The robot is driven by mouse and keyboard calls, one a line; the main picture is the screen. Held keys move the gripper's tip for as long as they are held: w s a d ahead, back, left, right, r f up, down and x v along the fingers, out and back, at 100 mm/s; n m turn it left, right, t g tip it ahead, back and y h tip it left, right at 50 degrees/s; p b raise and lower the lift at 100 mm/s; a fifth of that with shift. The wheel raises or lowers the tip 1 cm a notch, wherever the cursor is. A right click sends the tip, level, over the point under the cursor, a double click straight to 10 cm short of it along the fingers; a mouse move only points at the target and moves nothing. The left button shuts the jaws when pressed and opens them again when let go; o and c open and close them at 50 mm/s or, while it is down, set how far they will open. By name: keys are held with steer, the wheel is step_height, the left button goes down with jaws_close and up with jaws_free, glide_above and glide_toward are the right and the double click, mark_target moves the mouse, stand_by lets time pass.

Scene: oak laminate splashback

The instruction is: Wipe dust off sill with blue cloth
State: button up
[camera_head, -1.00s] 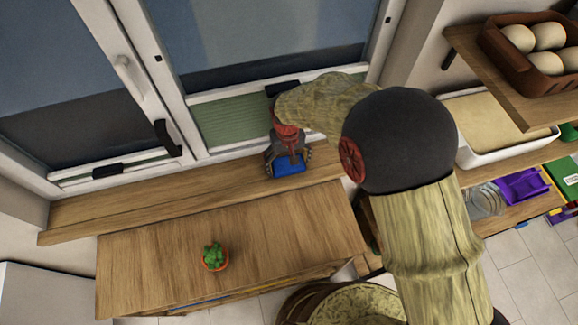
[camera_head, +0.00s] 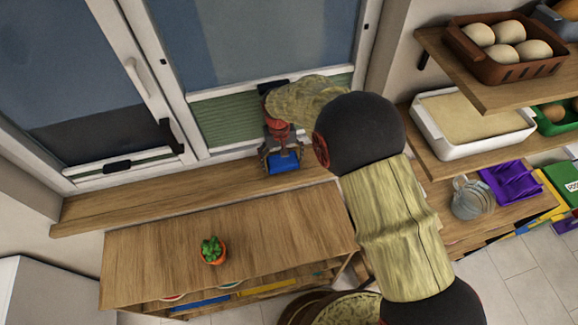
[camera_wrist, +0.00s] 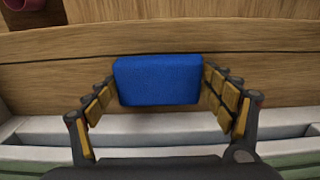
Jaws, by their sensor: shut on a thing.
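The wooden sill (camera_head: 160,196) runs below the window frame, and it also fills the middle of the wrist view (camera_wrist: 40,90). My gripper (camera_head: 283,158) is over the right part of the sill. It is shut on the blue cloth (camera_head: 284,165), which looks like a folded block. In the wrist view the cloth (camera_wrist: 158,80) sits between the two padded fingers, with the sill behind it. I cannot tell for sure whether the cloth touches the sill. I make out no dust on the sill. My arm hides the sill's right end.
Shelves at the right hold a brown basket (camera_head: 470,62), a white tub (camera_head: 440,137), a glass jug (camera_head: 470,199) and a purple holder (camera_head: 512,182). The sill's left part is clear.

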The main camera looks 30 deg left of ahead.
steer(key=r+p, duration=0.1)
steer(key=r, duration=0.4)
steer(key=w+r+p, duration=0.1)
steer(key=r, duration=0.1)
steer(key=shift+a+r+p, duration=0.15)
steer(key=shift+a+p, duration=0.2)
steer(key=shift+a, duration=0.05)
steer(key=shift+r, duration=0.35)
steer(key=shift+s, duration=0.1)
